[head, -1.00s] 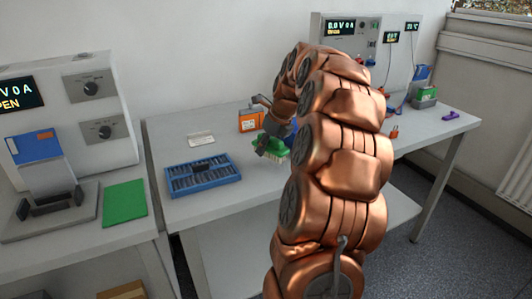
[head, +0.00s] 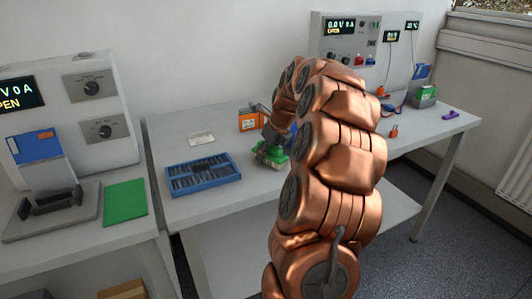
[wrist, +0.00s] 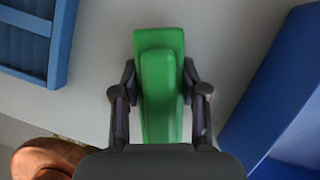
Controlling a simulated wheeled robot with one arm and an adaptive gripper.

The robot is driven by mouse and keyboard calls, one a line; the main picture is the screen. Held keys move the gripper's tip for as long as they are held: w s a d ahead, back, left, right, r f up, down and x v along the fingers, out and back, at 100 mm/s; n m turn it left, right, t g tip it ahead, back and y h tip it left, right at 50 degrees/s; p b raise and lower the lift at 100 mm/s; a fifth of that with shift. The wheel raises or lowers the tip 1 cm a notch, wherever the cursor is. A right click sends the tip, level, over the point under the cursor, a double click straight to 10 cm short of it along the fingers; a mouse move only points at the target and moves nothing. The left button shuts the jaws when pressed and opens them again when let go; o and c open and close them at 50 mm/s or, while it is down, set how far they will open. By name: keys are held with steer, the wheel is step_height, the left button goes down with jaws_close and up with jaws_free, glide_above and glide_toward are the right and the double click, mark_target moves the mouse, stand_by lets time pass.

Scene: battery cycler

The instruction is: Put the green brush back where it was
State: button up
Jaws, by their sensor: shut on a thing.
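The green brush (head: 272,160) is at the table top, right of the blue slotted tray (head: 233,175). My gripper (head: 270,148) is above it and shut on it. In the wrist view the brush (wrist: 161,85) lies lengthwise between the two dark fingers of my gripper (wrist: 160,98), one finger on each side. Its bristles are not visible in the wrist view. The brush looks at or very close to the table surface; I cannot tell whether it touches.
An orange box (head: 249,121) and a white card (head: 201,139) are behind. A large blue object (wrist: 285,100) is right of the brush in the wrist view. The tray (wrist: 30,40) is at upper left there. Bare table separates them.

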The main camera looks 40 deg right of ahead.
steer(key=shift+f, duration=0.1)
steer(key=o, duration=1.1)
steer(key=v, duration=1.2)
